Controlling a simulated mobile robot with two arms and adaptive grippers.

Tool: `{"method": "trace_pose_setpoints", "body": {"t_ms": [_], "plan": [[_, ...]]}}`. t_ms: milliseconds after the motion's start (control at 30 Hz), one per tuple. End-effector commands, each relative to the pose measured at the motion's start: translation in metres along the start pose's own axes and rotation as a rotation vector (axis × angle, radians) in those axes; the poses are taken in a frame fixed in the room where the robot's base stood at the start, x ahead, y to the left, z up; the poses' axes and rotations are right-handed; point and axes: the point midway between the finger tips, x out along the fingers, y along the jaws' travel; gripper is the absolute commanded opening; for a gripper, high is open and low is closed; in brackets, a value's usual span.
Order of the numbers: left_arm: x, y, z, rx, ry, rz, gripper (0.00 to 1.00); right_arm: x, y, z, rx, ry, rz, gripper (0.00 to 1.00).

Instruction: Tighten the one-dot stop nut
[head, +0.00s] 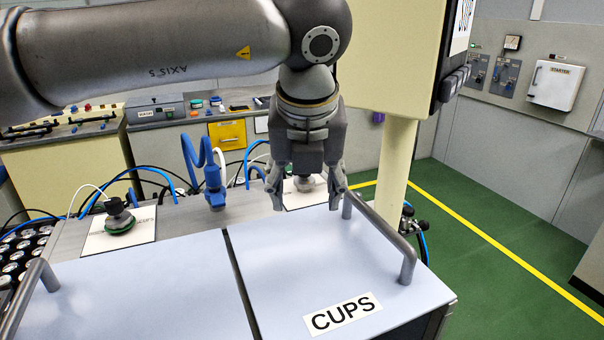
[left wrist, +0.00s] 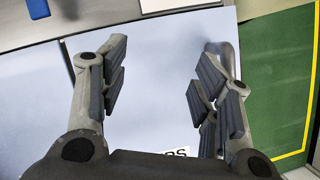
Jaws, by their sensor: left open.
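My left gripper (head: 307,198) hangs fingers down above the far part of the CUPS lid, open and empty. The left wrist view shows its two fingers (left wrist: 160,78) spread wide with only the pale lid between them. A part with a dark knob and green rim (head: 118,219) stands on a white card at the left. Another grey part (head: 303,183) sits on a second card, seen between and behind my fingers and partly hidden by them. No dot mark is readable, so I cannot tell which is the one-dot stop nut. My right gripper is not in view.
The pale worktop (head: 300,260) is bare, with a dark seam, a CUPS label (head: 343,313) and raised grey bar handles (head: 385,240). A blue tool with a coiled hose (head: 213,185) stands between the cards. A cream post (head: 397,165) rises at right.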

Motion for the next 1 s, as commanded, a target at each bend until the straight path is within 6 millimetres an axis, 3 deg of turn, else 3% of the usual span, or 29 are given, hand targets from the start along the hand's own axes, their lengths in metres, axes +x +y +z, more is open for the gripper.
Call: {"method": "trace_pose_setpoints", "body": {"t_ms": [600, 800, 1000], "plan": [[0.036, 0.0, 0.104, -0.002, 0.002, 0.002, 0.58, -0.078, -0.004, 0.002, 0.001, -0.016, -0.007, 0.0], [0.071, 0.001, 0.103, 0.002, 0.002, 0.003, 0.58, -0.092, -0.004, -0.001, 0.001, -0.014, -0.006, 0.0], [0.089, 0.001, 0.103, 0.0, 0.001, 0.002, 0.58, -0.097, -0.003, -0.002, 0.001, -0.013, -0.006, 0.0]]}}
